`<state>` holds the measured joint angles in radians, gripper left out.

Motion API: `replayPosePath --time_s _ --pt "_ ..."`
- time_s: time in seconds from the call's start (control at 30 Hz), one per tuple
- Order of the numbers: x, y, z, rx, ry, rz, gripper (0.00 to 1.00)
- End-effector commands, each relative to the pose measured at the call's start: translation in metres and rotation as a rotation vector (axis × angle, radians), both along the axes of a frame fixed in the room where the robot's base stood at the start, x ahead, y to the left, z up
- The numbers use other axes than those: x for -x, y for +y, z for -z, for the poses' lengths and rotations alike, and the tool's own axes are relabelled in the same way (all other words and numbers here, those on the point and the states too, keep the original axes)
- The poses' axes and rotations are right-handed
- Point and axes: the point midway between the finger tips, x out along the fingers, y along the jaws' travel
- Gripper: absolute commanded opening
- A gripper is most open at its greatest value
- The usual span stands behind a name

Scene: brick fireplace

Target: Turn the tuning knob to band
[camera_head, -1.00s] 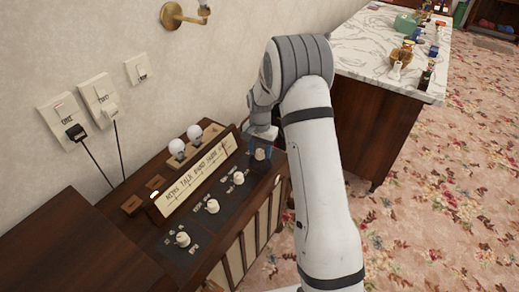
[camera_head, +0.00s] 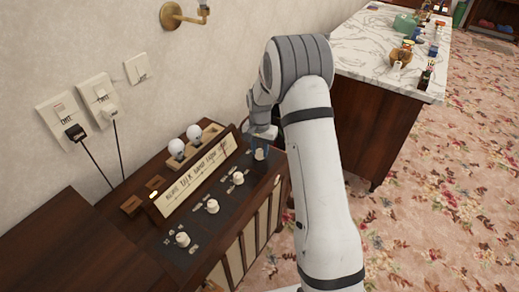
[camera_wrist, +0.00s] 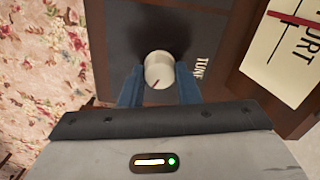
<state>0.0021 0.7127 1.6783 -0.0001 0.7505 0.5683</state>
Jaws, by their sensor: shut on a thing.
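The white tuning knob (camera_head: 260,154) is the farthest in a row of knobs on the dark panel of a wooden radio (camera_head: 262,202). In the wrist view the knob (camera_wrist: 158,69), with a dark red mark low on its face, sits between the two blue fingers of my gripper (camera_wrist: 159,85). The fingers are shut on its sides. A partly hidden label starting "TUN" is beside it. In the wrist view a red pointer (camera_wrist: 295,18) lies at the strip's end, by letters that look like "ORT".
More white knobs (camera_head: 212,207) line the panel. Two round bulbs (camera_head: 194,132) stand behind the dial strip. Wall switches and plugs (camera_head: 75,132) with cords are at the left. A marble-topped counter (camera_head: 378,60) with small items stands behind my arm. Flowered carpet is open at right.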

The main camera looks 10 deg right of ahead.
Motion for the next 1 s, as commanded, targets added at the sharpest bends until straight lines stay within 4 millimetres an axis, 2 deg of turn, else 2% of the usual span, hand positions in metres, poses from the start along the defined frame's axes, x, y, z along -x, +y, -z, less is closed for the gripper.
replayPosePath --time_s 0.27,1.0 --pt "-0.0003 0.0004 0.0 0.0 0.0 -0.196 0.06" --pt "-0.0003 0.0014 -0.0002 0.0 0.0 -0.899 0.06"
